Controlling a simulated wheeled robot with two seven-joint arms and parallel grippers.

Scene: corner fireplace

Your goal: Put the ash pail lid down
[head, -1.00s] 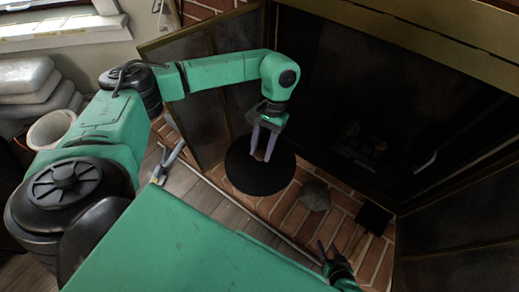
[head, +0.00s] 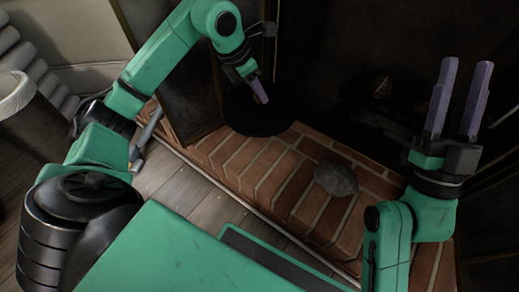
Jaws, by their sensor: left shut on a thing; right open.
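The ash pail lid (head: 258,120) is a round black disc over the brick hearth near the left fireplace door. My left gripper (head: 261,97) reaches down to the lid's middle and is shut on it; its fingers hide the grip point. I cannot tell whether the lid rests on something or hangs just above the bricks. No pail can be made out under it. My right gripper (head: 460,95) is open and empty, fingers pointing up, at the right in front of the dark firebox.
A grey stone-like lump (head: 336,178) sits on the brick hearth (head: 265,170), between the lid and my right arm. Bare brick lies between lid and lump. A dark fireplace door panel (head: 165,60) stands close to my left arm. A pale-rimmed bin (head: 30,115) is at far left.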

